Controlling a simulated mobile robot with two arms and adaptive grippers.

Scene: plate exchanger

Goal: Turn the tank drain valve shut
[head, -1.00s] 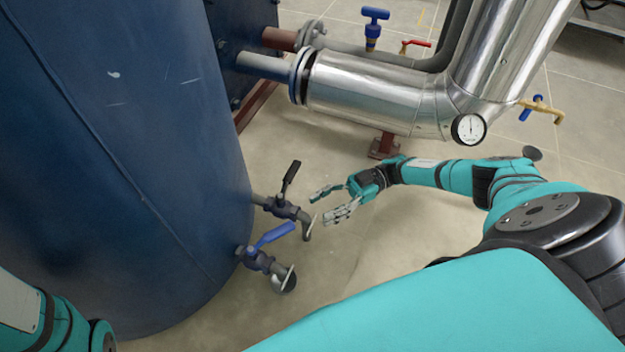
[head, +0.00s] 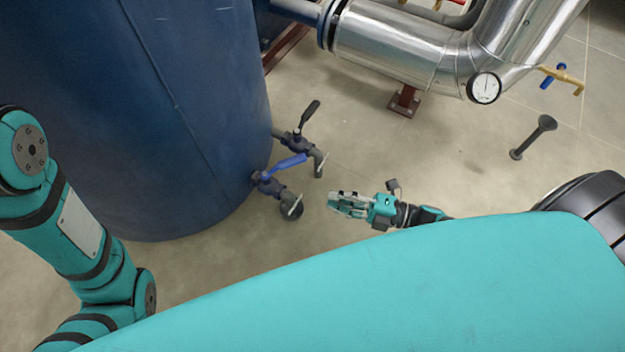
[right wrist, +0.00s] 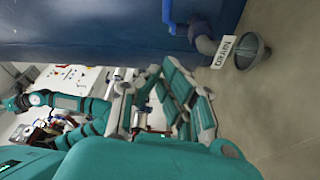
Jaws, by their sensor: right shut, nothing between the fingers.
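A valve with a blue lever (head: 288,161) sits low on the blue tank (head: 190,110). Its lever points up and right, at an angle to its short pipe. A grey funnel-shaped piece (right wrist: 252,50) and a tag (right wrist: 223,52) that seems to read DRAIN show below its outlet in the right wrist view. A second valve with a black lever (head: 309,116) is just behind it. My right gripper (head: 335,203) is shut and empty, to the right of the blue-lever valve and apart from it. My left arm shows at the left, but its gripper is out of view.
A silver insulated pipe (head: 400,42) with a round gauge (head: 484,88) runs across the top right on a red-brown support (head: 405,100). A dark post-like object (head: 533,137) is at the right. The floor between my right gripper and the pipe is clear.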

